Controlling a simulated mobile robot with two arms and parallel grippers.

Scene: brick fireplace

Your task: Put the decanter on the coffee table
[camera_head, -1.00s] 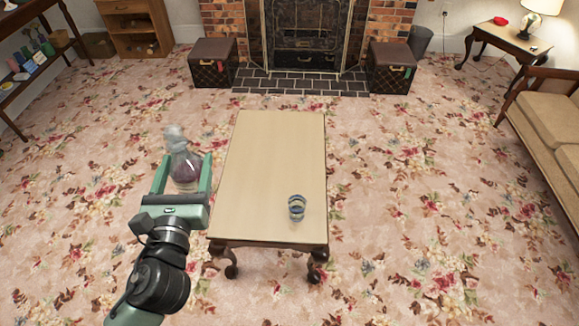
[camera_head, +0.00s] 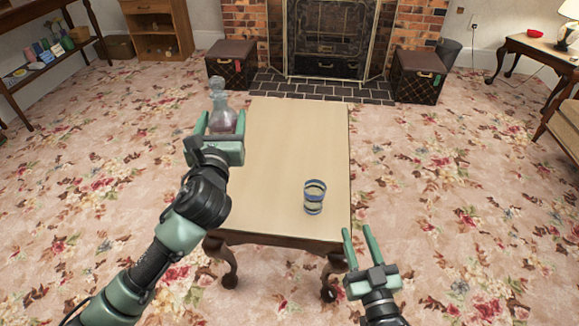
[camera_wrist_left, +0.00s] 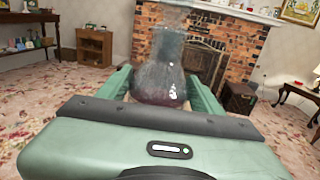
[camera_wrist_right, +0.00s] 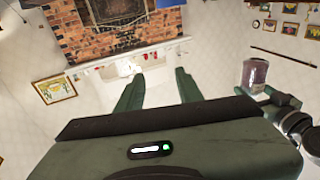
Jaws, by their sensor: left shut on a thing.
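The glass decanter (camera_head: 222,118), with dark contents and a stopper, is upright between the fingers of my left gripper (camera_head: 222,122). My left gripper is shut on it, near the left edge of the coffee table (camera_head: 280,135). In the left wrist view the decanter (camera_wrist_left: 160,75) stands between the two green fingers. I cannot tell how far above the tabletop level it is. My right gripper (camera_head: 361,247) is open and empty, at the right of the table's near right corner. The right wrist view also shows the decanter (camera_wrist_right: 256,76) at the right.
The rest of the tabletop is clear. Two trunks (camera_head: 231,65) (camera_head: 417,77) flank the fireplace (camera_head: 325,40). Floral carpet surrounds the table.

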